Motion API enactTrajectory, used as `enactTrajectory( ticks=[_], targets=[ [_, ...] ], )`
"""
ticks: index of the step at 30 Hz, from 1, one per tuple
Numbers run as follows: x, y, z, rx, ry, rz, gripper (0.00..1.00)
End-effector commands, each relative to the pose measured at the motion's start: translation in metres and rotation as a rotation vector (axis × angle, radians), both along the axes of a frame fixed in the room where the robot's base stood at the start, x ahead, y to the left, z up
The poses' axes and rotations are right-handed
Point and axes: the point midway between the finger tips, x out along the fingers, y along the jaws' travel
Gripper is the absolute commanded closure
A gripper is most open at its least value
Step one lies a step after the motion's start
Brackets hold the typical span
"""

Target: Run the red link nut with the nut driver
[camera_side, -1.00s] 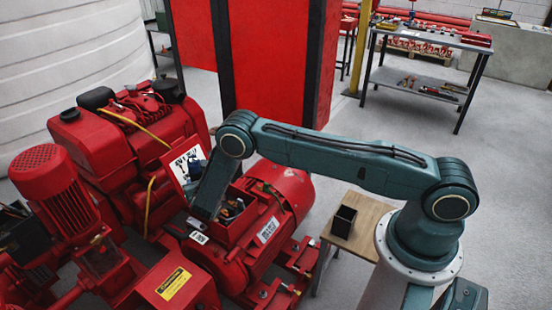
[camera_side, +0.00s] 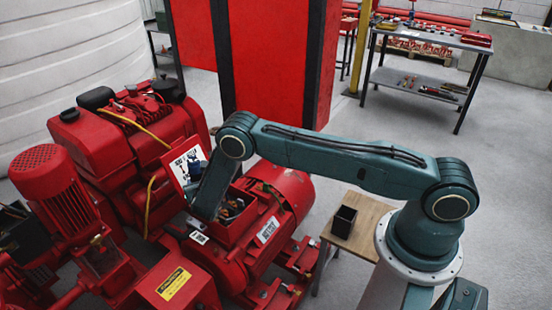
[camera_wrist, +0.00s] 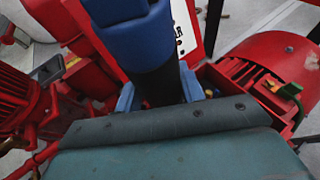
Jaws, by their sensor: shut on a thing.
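My gripper (camera_wrist: 158,93) is shut on the nut driver. The driver has a blue handle (camera_wrist: 128,22) and a dark shaft section between the pale blue fingers in the wrist view. The open terminal box (camera_side: 229,236) sits on the red motor (camera_side: 294,190), with coloured parts inside it. In the wrist view, part of the box (camera_wrist: 262,82) shows to the right of my gripper, with a green and yellow wire (camera_wrist: 292,90). The red link nut cannot be made out, and the driver's tip is hidden. In the side view my forearm hides most of the gripper.
The raised box lid (camera_side: 187,172) with a white label stands behind the box. A red engine (camera_side: 110,135) and a red finned pump motor (camera_side: 50,190) crowd the left. A small wooden table (camera_side: 364,226) holds a black bin (camera_side: 344,221). Open floor lies behind the arm.

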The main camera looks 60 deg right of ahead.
Motion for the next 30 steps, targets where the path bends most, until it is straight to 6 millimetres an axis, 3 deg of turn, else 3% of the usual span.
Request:
enactTrajectory(
  ticks=[30],
  targets=[
    [0.0005, 0.0002, -0.0089, 0.001, -0.002, 0.001, 0.89]
  ],
)
